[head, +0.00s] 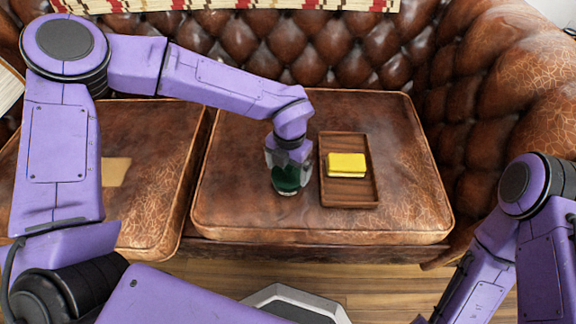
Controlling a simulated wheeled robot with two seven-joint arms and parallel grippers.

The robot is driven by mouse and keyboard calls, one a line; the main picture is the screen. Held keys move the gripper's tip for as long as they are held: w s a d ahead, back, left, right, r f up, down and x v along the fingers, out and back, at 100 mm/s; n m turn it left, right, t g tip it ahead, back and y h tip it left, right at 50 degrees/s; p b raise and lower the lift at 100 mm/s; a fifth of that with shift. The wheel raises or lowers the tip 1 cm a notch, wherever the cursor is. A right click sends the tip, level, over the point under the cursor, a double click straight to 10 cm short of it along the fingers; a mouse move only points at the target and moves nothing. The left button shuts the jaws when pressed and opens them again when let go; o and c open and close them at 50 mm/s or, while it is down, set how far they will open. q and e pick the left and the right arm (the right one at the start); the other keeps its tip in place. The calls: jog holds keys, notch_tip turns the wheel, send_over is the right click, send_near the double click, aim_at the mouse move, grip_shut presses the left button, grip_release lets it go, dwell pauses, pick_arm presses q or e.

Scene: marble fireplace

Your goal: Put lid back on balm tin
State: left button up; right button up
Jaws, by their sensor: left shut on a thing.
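My left gripper (287,165) points down over the front middle of the right sofa cushion, just left of the wooden tray. It is shut on a dark green round thing (286,181), which looks like the balm tin's lid. A thin pale rim shows at the lower edge of the green thing. I cannot tell whether that rim is the tin beneath or part of the lid. No separate tin shows elsewhere. My right arm is at the right edge, and its gripper is out of view.
A brown wooden tray (349,195) lies on the right cushion (240,130), with a yellow block (346,164) in it. The left cushion (150,150) has a tan patch (116,172). The tufted sofa back rises behind. The cushion right of the tray is clear.

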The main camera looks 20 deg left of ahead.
pick_arm(q)
jog(key=shift+p, duration=0.4)
dwell(0.4)
jog(key=o, duration=0.7)
notch_tip(320, 180, up, 7)
jog(key=p, duration=0.7)
jog(key=shift+p, duration=0.35)
grip_shut()
